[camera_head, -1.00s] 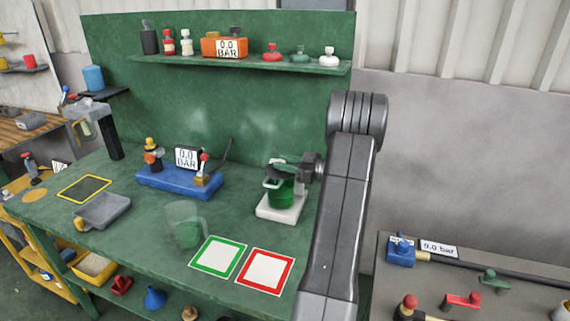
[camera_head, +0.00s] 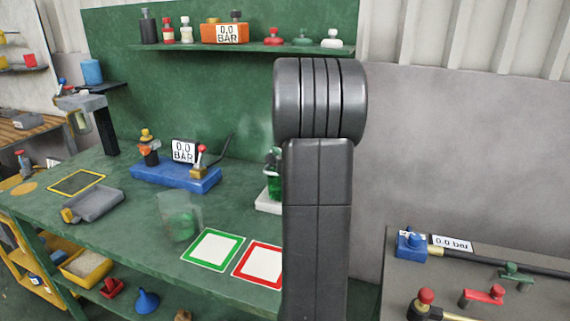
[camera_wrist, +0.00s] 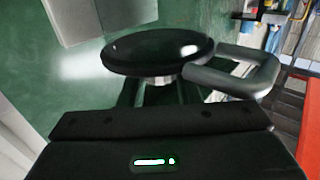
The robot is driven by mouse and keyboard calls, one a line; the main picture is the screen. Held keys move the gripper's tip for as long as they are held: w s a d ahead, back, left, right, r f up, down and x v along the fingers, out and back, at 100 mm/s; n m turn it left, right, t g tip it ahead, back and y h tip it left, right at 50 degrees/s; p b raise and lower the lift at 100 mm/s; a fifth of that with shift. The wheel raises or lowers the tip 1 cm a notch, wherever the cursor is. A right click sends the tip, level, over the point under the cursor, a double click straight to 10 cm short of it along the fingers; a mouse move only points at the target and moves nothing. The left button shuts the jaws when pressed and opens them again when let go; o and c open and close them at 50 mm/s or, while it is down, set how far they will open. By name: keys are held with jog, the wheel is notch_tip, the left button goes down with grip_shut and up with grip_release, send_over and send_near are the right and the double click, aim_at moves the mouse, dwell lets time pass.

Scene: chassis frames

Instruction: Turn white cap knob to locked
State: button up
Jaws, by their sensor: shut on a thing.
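A small white-capped piece (camera_head: 332,38) stands at the right end of the green shelf in the head view. I cannot tell whether it is the task's knob. In the wrist view my gripper (camera_wrist: 158,88) is shut at a dark, glossy round piece (camera_wrist: 158,52) with a pale band under it. A thick grey loop (camera_wrist: 235,72) reaches right from beside this piece. What exactly the fingers grip is partly hidden. In the head view my arm hides the gripper. A jug with green liquid (camera_head: 274,163) on a white base shows only at its left edge beside my arm.
The green bench holds a blue gauge block (camera_head: 175,174), a clear beaker (camera_head: 182,220), a grey tray (camera_head: 95,205), and green (camera_head: 190,258) and red (camera_head: 238,272) framed squares. A side table (camera_head: 400,285) with red and green valve handles stands at right.

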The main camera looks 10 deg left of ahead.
jog(key=shift+s+a+f+m+t+h+b, duration=0.15)
jog(key=shift+m+t+h+b, duration=0.4)
jog(key=shift+h+b, duration=0.3)
jog(key=shift+a+r+m+t+h+b, duration=0.1)
jog(key=shift+m+t+h+b, duration=0.25)
jog(key=shift+m+h+b, duration=0.4)
jog(key=shift+a+m+t+h, duration=0.1)
jog(key=shift+m+t+h, duration=0.3)
jog(key=shift+m+h, duration=0.7)
jog(key=h+p, duration=0.1)
jog(key=m+h+p, duration=0.1)
jog(key=h, duration=0.1)
jog(key=m+h+p, duration=0.1)
jog(key=h+p, duration=0.1)
jog(key=shift+a+r+t, duration=0.15)
jog(key=shift+r+t, duration=0.15)
jog(key=shift+r, duration=0.05)
jog(key=m+h+p, duration=0.1)
jog(key=h+p, duration=0.1)
jog(key=shift+a+m+h+p, duration=0.1)
jog(key=shift+m+h+p, duration=0.2)
jog(key=shift+m+h, duration=0.1)
jog(key=shift+f+m+h+p, duration=0.15)
jog(key=shift+m+h+p, duration=0.25)
jog(key=shift+h, duration=0.1)
jog(key=o, duration=1)
jog(key=shift+f, duration=0.1)
